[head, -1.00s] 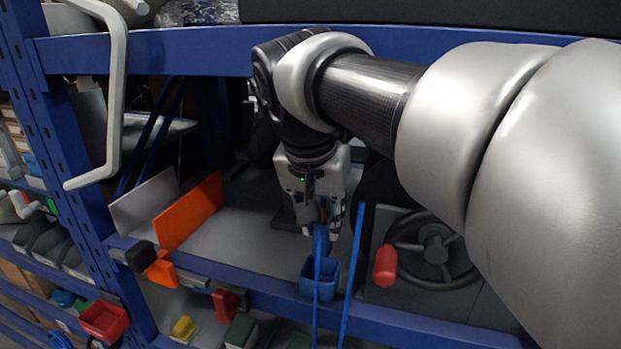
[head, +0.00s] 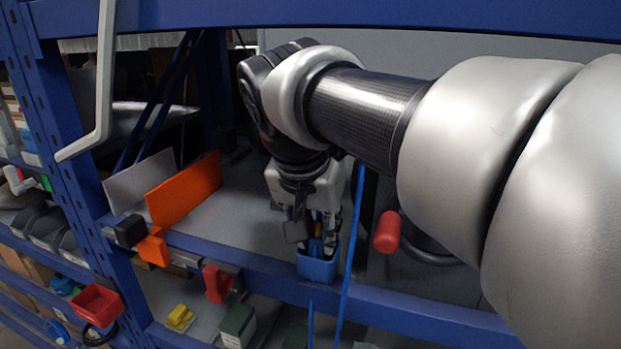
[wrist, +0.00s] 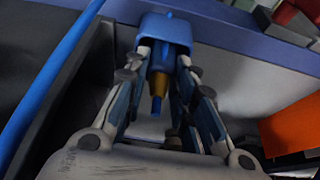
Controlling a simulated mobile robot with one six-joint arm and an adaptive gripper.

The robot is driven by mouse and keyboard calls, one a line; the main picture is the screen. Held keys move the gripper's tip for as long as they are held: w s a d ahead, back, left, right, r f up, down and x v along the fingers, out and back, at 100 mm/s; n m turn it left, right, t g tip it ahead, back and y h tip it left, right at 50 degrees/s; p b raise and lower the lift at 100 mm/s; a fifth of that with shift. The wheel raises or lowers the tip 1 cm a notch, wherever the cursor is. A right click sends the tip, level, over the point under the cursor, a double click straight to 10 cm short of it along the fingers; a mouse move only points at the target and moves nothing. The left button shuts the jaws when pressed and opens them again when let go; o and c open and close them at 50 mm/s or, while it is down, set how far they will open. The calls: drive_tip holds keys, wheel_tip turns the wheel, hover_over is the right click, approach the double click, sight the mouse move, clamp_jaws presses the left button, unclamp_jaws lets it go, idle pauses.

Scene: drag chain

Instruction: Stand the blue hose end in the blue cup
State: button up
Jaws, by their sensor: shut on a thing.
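The blue cup (head: 318,270) is fixed at the front of the blue shelf beam. It also shows at the top of the wrist view (wrist: 165,32). My gripper (head: 317,246) points down over it, with its fingertips at the cup's rim. The gripper is shut on the blue hose end (head: 316,230), which has a brass-coloured fitting (wrist: 159,84) between the fingers. The hose end is lined up with the cup, but its lower tip is hidden, so I cannot tell how deep it sits. The blue hose (head: 352,230) runs down just right of the cup.
An orange panel (head: 185,190) and a pale panel (head: 140,182) stand on the shelf at the left. A red handle (head: 387,232) is right of the hose. The blue beam (head: 420,315) runs along the front. Grey shelf surface is free between panels and gripper.

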drive_tip(key=shift+f, duration=0.2)
drive_tip(key=o, duration=1.1)
drive_tip(key=shift+c, duration=0.2)
drive_tip(key=shift+r, duration=0.5)
drive_tip(key=v, duration=1.1)
drive_tip(key=shift+r+p, duration=0.25)
drive_tip(key=shift+p, duration=0.2)
